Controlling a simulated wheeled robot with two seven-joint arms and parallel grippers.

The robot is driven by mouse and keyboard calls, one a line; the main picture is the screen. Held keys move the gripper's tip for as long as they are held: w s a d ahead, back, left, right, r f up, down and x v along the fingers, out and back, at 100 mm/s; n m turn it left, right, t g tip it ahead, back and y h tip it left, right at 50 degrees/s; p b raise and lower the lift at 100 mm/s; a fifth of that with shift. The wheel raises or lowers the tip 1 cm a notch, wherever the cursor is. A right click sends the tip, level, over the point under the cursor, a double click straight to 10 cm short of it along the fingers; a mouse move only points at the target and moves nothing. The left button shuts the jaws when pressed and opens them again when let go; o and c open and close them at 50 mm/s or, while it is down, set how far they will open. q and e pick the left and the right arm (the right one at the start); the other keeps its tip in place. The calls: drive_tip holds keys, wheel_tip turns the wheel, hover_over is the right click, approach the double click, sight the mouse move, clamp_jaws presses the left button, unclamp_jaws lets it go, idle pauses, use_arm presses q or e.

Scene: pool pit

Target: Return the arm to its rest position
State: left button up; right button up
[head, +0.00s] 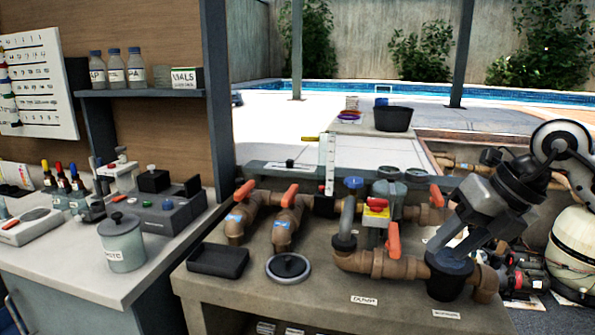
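My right arm comes in from the right edge, with a white and black joint and a dark wrist. My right gripper (450,248) points down and to the left over the right end of the stone bench (300,296). Its two grey fingers look spread apart, with light showing between them and nothing visible held. The fingertips are just above a dark round pot (449,281) set among brown pipes; whether they touch its rim I cannot tell. My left gripper is not in view.
Brown pipes (372,262) with orange-handled valves (393,241) crowd the bench beside my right gripper. A black tray (218,261) and a round lid (288,268) lie at the bench's left. A pale tank (573,250) stands at right. A counter with a grey canister (122,246) is at left.

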drive_tip(key=s+a+f+m+t+y, duration=0.1)
drive_tip(key=s+a+f+m+y, duration=0.1)
drive_tip(key=a+y, duration=0.65)
drive_tip(key=s+a+f+m+y, duration=0.25)
drive_tip(key=a+y, duration=0.35)
drive_tip(key=a, duration=0.5)
drive_tip(key=s+d+f+m+t+h, duration=0.1)
drive_tip(key=d+f+m+t+h, duration=0.2)
drive_tip(key=f+m+t+h, duration=0.65)
drive_tip(key=d+f+m+t+h, duration=0.35)
drive_tip(key=f+m, duration=0.35)
drive_tip(key=m, duration=0.7)
drive_tip(key=s+d+f+m+g+h, duration=0.1)
drive_tip(key=s+f+m+g+h, duration=0.2)
drive_tip(key=s+f, duration=0.9)
wheel_tip(320, 180, down, 2)
drive_tip(key=m+g, duration=0.3)
drive_tip(key=g, duration=0.1)
drive_tip(key=shift+s+d+f, duration=0.2)
drive_tip(key=shift+d, duration=0.05)
